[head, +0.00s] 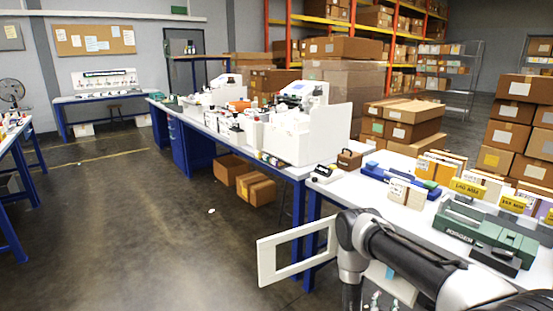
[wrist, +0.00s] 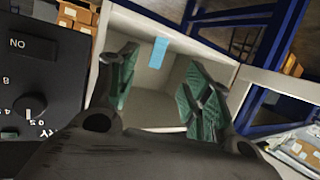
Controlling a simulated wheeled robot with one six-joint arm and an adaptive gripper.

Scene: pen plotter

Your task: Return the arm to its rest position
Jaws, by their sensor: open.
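My gripper (wrist: 160,95) is open in the wrist view, its two green-padded fingers spread apart with nothing between them. Beyond the fingers is a pale, box-like recess (wrist: 150,106) with a light blue patch (wrist: 158,52) on its edge. In the head view my arm is at the lower right, in front of the right-hand workbench. My gripper is not visible there. A white rectangular frame (head: 267,262) shows just left of my arm, over the floor; I cannot tell what it belongs to.
The right-hand workbench (head: 345,186) holds a green machine (head: 484,232), a small brown case (head: 349,159) and wooden blocks with yellow labels. White machines (head: 304,122) stand on the bench behind. Open cartons (head: 255,188) lie on the floor under it. The floor (head: 150,220) at left is clear.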

